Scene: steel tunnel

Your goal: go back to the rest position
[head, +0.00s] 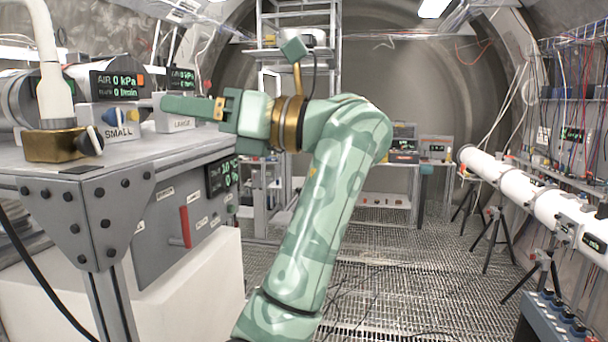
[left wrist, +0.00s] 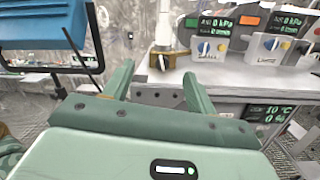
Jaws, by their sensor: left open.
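My left arm rises from the bottom middle of the head view and bends left at the top. Its green gripper (head: 190,106) points left, in front of the labelled boxes over the bench. In the left wrist view the two fingers of this gripper (left wrist: 158,72) stand apart with nothing between them. Beyond them is the bench's front edge, with a brass valve base behind it. My right gripper is in neither view.
The steel bench (head: 150,155) fills the left, carrying a brass valve base (head: 55,146), a SMALL box (head: 118,132) and a LARGE box (head: 182,124). A red handle (head: 185,227) is on its front. A white tube (head: 530,195) on tripods lines the right. The grated floor (head: 420,260) between is open.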

